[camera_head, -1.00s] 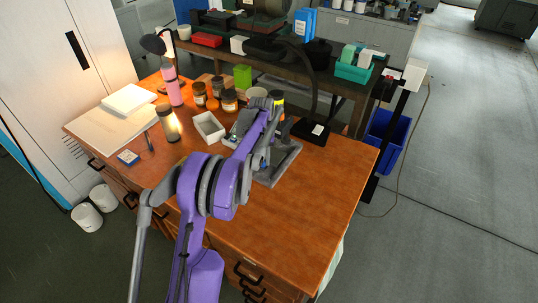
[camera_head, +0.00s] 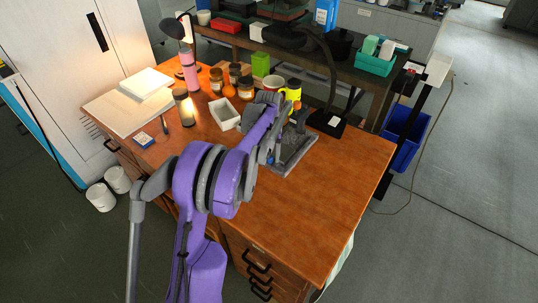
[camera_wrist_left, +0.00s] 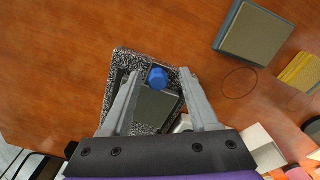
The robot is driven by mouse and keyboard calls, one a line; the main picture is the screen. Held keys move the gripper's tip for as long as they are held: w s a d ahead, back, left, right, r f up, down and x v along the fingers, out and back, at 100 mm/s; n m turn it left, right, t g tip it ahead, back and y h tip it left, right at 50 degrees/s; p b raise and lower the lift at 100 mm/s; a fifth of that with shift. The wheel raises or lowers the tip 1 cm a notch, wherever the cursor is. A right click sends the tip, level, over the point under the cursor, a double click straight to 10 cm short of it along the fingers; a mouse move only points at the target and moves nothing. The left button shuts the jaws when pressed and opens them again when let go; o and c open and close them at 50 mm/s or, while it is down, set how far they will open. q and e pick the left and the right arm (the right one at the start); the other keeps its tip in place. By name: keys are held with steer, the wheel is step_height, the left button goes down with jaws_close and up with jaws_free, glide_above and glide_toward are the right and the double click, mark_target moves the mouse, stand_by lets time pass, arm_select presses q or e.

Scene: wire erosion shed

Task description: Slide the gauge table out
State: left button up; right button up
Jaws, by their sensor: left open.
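The gauge stand has a grey base (camera_head: 292,160) on the orange-brown desk, partly hidden by my arm in the head view. In the left wrist view its dark speckled plate (camera_wrist_left: 119,72) carries a smooth grey table (camera_wrist_left: 153,108) with a blue knob (camera_wrist_left: 157,77) at its far end. My left gripper (camera_wrist_left: 158,72) is open, with one finger on each side of the blue knob and table. No contact is clear. In the head view my left gripper (camera_head: 276,146) reaches down at the stand, its tips hard to make out. My right gripper is not in view.
A white tray (camera_head: 224,113), a lit jar (camera_head: 184,107) and several brown jars stand left of and behind the stand. A black lamp base (camera_head: 328,123) is behind right. A grey-topped block (camera_wrist_left: 252,33) lies near the stand. The desk's front right is clear.

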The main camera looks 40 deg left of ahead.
arm_select(q)
steer(key=shift+w, duration=0.1)
step_height(320, 180, up, 11)
steer(key=shift+p, duration=0.3)
steer(key=shift+f, duration=0.1)
stand_by(0.4)
steer(key=s+d+r+m+t+p, duration=0.15)
steer(key=s+d, duration=0.25)
steer(key=d, duration=0.5)
steer(key=s+d+r+m+t, duration=0.1)
steer(key=s+d+r+m, duration=0.1)
steer(key=s+d, duration=0.5)
steer(key=s+d+f+m+t+p, duration=0.1)
steer(key=s+d+f+m+t, duration=0.2)
steer(key=s+d, duration=0.7)
step_height(320, 180, down, 3)
steer(key=shift+s+d+r+p, duration=0.1)
steer(key=shift+s+d+p, duration=0.25)
steer(key=shift+d, duration=0.55)
